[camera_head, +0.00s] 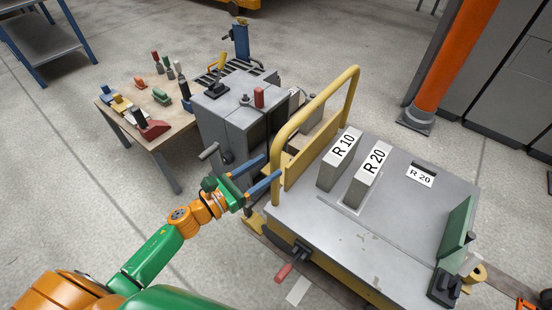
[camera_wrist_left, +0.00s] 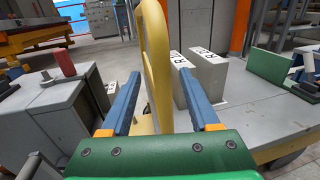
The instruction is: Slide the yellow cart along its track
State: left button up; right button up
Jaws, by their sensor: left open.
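The yellow cart (camera_head: 345,230) has a flat grey top and a tall yellow handle (camera_head: 318,103) at its left end. My left gripper (camera_head: 273,165) is open at the near upright of the handle. In the left wrist view the yellow handle (camera_wrist_left: 157,60) stands upright between the two blue fingers of my left gripper (camera_wrist_left: 161,70), with space seen beside it; I cannot tell whether they touch. The cart's wheels are mostly hidden. A rail piece (camera_head: 512,290) shows on the floor at the lower right.
Grey blocks marked R 10 (camera_head: 339,160) and R 20 (camera_head: 367,179) stand on the cart top, near a green plate (camera_head: 457,227). A wooden table (camera_head: 150,100) holds several tools. An orange post (camera_head: 446,62) rises behind.

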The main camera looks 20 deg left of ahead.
pick_arm(q)
jog(key=x, duration=0.6)
jog(key=shift+w+d, duration=0.2)
jog(key=shift+d, duration=0.1)
jog(key=shift+r, duration=0.1)
grip_shut()
dwell(0.9)
